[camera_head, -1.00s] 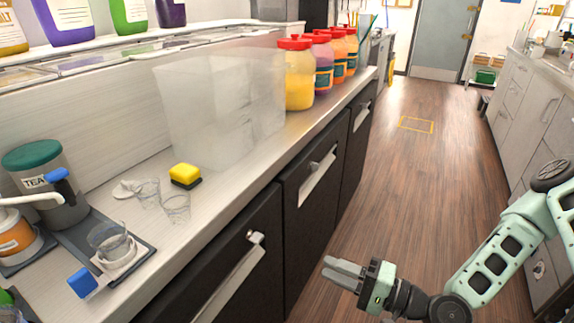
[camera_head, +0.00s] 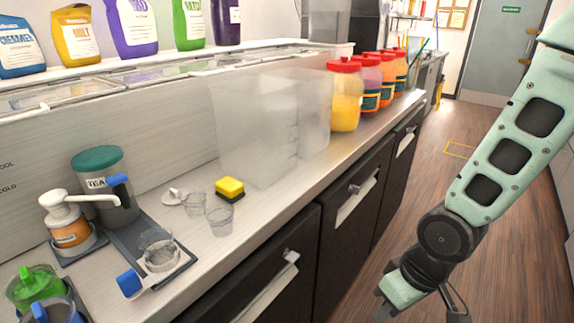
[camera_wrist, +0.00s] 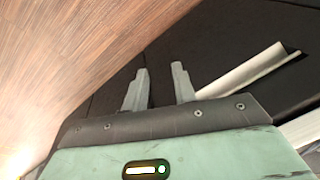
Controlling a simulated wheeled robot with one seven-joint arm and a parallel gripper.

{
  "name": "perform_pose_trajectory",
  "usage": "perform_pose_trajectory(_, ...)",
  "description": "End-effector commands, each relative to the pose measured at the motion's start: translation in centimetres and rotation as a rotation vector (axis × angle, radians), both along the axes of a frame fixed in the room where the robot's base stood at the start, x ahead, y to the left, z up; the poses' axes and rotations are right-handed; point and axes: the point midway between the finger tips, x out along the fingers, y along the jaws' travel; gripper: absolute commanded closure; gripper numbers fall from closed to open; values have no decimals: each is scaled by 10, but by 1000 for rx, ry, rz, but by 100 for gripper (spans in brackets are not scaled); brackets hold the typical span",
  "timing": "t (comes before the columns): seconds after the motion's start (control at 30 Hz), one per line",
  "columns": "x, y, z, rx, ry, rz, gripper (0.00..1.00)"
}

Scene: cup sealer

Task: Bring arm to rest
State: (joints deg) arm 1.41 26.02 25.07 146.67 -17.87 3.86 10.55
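My arm, with mint-green links and dark joints, hangs over the aisle at the right of the head view. My gripper (camera_head: 422,312) is at the bottom edge there, pointing down and partly cut off. In the wrist view my gripper (camera_wrist: 160,70) shows two grey fingers standing apart with nothing between them. It is in front of the dark cabinet fronts, away from the countertop items.
The counter (camera_head: 270,203) runs along the left, with clear cups (camera_head: 219,219), a yellow sponge (camera_head: 229,187), a pump bottle (camera_head: 68,220) and red-lidded jars (camera_head: 346,95). Dark cabinets with handles (camera_head: 272,285) are below. The wooden floor (camera_head: 440,190) is open beyond.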

Motion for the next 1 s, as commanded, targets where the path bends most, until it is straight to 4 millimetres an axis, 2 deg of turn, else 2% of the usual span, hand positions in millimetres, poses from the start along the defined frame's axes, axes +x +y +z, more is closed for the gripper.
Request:
perform_pose_trajectory(0.03,-4,5,19,-38,-19,30,73)
perform_pose_trajectory(0.2,-33,20,75,-126,-26,91,73)
perform_pose_trajectory(0.4,-77,36,123,-147,-8,148,73)
perform_pose_trajectory(0.6,-100,42,141,-143,10,177,73)
perform_pose_trajectory(1.0,-100,42,141,-142,13,177,73)
